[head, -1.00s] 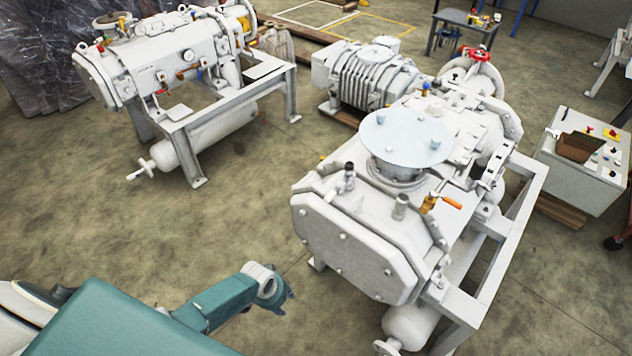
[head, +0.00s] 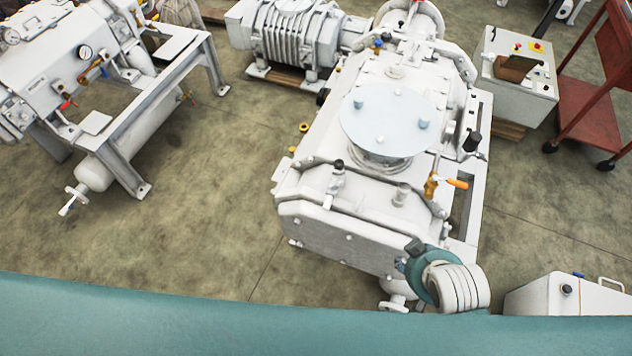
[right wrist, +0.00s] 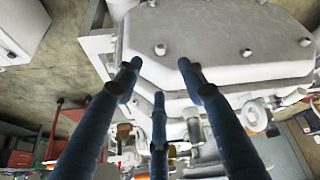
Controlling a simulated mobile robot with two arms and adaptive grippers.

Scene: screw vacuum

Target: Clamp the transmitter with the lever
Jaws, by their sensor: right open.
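An orange-handled lever (head: 457,183) sits on a brass valve (head: 431,186) at the right of the large white vacuum pump's top. I cannot tell for sure which fitting is the transmitter. A black-capped fitting (head: 337,182) and a grey cylindrical fitting (head: 402,195) stand near the pump's front edge. A dark gripper (head: 410,256), seemingly my right one, is beside the pump's lower right front corner, partly hidden by its wrist. In the right wrist view my right gripper (right wrist: 158,82) has its three fingers spread and empty, pointing at the pump's bolted front cover (right wrist: 215,35). My left gripper is not in view.
The vacuum pump (head: 330,235) fills the middle, with a round pale flange (head: 387,122) on top. A second machine (head: 110,90) stands left. A control box (head: 515,75), a red cart (head: 585,105) and a white box (head: 562,297) are right. Floor left of the pump is clear.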

